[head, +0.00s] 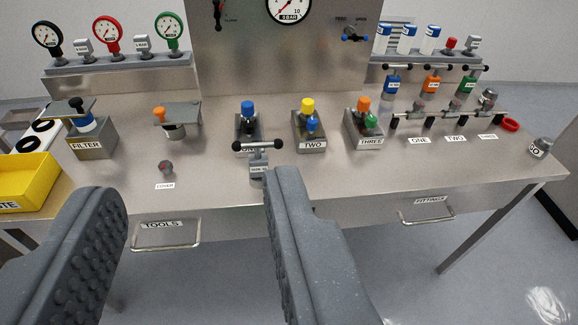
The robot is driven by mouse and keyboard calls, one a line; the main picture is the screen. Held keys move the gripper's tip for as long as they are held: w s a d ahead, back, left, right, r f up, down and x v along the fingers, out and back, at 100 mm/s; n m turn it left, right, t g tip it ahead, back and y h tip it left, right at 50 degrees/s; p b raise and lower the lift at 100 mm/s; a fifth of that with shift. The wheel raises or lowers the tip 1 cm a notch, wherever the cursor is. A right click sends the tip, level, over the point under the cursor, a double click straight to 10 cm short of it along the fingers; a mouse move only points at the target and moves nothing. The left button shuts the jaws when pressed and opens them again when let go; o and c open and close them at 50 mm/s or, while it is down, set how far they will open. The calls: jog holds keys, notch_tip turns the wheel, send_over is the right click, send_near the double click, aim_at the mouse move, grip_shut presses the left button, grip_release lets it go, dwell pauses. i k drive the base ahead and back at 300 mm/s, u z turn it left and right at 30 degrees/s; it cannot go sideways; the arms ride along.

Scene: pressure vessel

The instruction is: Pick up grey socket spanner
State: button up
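The grey socket spanner (258,163) stands upright near the front edge of the steel bench, in front of the block labelled ONE. It has a T-bar handle with black ball ends and a small label on its body. Its lower end is close to or behind the tip of my right finger, so I cannot tell what it rests on. My gripper (190,195) is open and empty, its two grey ribbed fingers wide apart in the foreground. The spanner lies beyond the right fingertip, towards the right of the gap.
Blocks ONE, TWO (312,146) and THREE (368,141) carry coloured caps. Blue, orange and green T-handled tools (432,84) hang at the right. The FILTER block (90,146) and a yellow tray (30,182) are left. The bench front is mostly clear around the COVER label.

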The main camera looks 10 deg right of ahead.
aim_at(258, 161)
jog(key=z, duration=0.15)
jog(key=i, duration=1)
jog(key=u, duration=0.05)
